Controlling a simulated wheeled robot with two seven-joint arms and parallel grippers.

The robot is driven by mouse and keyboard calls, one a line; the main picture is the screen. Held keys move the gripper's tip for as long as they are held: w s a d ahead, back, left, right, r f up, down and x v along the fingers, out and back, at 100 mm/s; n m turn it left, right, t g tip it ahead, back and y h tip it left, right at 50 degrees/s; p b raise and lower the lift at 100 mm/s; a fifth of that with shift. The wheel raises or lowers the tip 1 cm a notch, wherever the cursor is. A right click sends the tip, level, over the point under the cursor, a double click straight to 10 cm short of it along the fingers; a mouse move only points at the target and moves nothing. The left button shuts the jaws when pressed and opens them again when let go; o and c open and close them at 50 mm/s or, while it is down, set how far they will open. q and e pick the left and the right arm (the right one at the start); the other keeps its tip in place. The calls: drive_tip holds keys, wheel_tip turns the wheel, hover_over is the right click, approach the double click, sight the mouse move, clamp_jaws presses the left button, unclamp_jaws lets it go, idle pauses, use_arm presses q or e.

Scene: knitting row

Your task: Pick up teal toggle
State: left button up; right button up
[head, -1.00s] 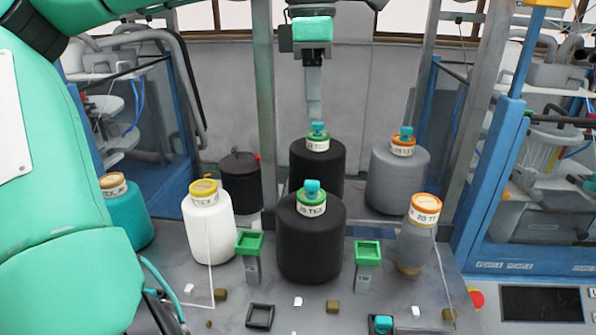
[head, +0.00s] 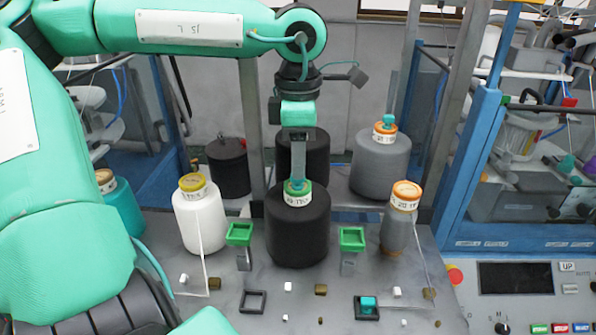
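Several teal toggles show in the head view. One teal toggle (head: 290,186) sits on the green cap of the front black cone (head: 298,235), partly hidden by the fingers. Another teal toggle (head: 389,121) stands on the orange cap of the grey cone at the back right. A third teal toggle (head: 368,303) lies in the dark square tray (head: 367,314) at the front right. My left gripper (head: 297,180) points down with its fingertips at the front cone's toggle. Its finger gap is not visible, so I cannot tell its grip. My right gripper is not in view.
A white cone (head: 200,223) stands left and a narrow grey cone (head: 398,233) right. Two green-topped posts (head: 240,234) (head: 352,239) flank the front black cone. An empty dark square frame (head: 253,302) and small blocks lie in front. Metal uprights stand behind.

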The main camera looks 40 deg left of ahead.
use_arm(q)
drive_tip(key=shift+a+f+p, duration=0.2)
drive_tip(key=shift+f+p, duration=0.2)
drive_tip(key=shift+f, duration=0.6)
drive_tip(key=shift+w+f, duration=0.1)
drive_tip(key=shift+f, duration=0.35)
drive_tip(key=shift+d, duration=0.1)
drive_tip(key=shift+c, duration=0.2)
clamp_jaws()
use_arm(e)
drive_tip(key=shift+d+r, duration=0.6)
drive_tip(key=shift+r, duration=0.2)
use_arm(q)
drive_tip(key=shift+r, duration=0.2)
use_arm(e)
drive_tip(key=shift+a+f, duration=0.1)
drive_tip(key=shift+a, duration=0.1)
